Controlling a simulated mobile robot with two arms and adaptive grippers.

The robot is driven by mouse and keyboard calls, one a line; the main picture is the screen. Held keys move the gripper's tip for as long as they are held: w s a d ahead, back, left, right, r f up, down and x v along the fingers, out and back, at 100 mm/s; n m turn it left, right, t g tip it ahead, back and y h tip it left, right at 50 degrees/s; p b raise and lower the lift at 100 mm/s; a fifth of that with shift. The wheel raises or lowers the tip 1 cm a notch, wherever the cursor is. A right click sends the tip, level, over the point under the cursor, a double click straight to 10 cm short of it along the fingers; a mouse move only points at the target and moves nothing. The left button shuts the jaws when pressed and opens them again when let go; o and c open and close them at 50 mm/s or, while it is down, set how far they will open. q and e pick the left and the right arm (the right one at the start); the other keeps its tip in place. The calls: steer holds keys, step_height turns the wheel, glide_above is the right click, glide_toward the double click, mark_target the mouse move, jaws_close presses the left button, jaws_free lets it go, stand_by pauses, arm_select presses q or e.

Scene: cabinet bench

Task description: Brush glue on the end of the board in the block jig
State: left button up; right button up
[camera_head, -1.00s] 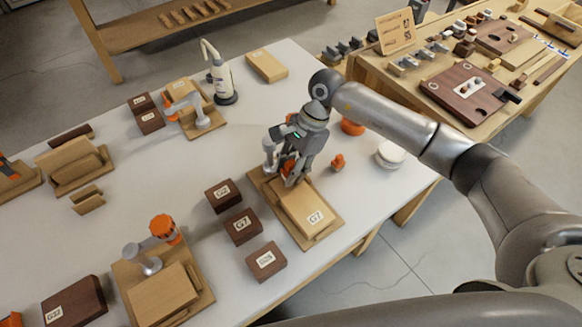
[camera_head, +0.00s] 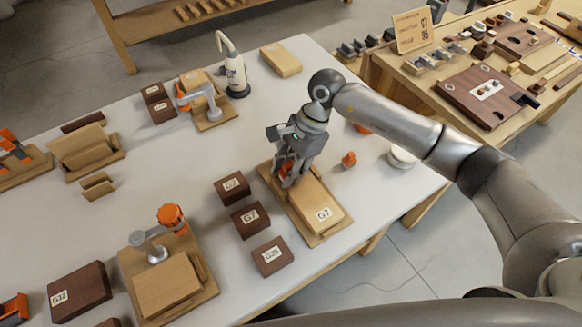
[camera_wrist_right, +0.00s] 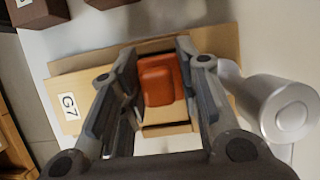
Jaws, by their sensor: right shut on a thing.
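The block jig (camera_head: 316,238) is a wooden base near the table's right edge, with a pale board labelled G7 (camera_head: 311,205) lying in it. My right gripper (camera_head: 289,180) is over the far end of this board, pointing down. In the wrist view its fingers (camera_wrist_right: 157,90) are shut on an orange clamp knob (camera_wrist_right: 158,82) above the wood. A grey cylinder (camera_wrist_right: 285,108) stands right of the fingers in that view. The gripper hides the board's far end in the head view. I see no glue on the board. My left gripper is not in view.
Dark blocks (camera_head: 250,219) stand left of the jig. A small orange piece (camera_head: 349,159) and a white round dish (camera_head: 403,157) lie to its right. A white bottle (camera_head: 236,75) and other clamp jigs (camera_head: 168,282) stand on the table.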

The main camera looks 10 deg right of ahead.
steer(key=shift+d+f, duration=0.1)
steer(key=shift+f, duration=0.05)
steer(key=shift+w+d+b, duration=0.3)
steer(key=shift+d+b, duration=0.15)
steer(key=shift+d, duration=0.2)
steer(key=shift+w+d+b, duration=0.25)
steer(key=shift+d+b, duration=0.2)
steer(key=shift+d, duration=0.2)
steer(key=shift+w+d, duration=0.1)
steer(key=shift+d, duration=0.15)
steer(key=shift+s+d, duration=0.25)
steer(key=shift+s, duration=0.5)
steer(key=shift+a, duration=0.1)
steer(key=shift+s+a+f+b, duration=0.1)
steer(key=shift+s+a+b, duration=0.3)
steer(key=shift+a, duration=0.35)
steer(key=shift+s+a+b, duration=0.3)
steer(key=shift+a+b, duration=0.05)
steer(key=shift+a, duration=0.4)
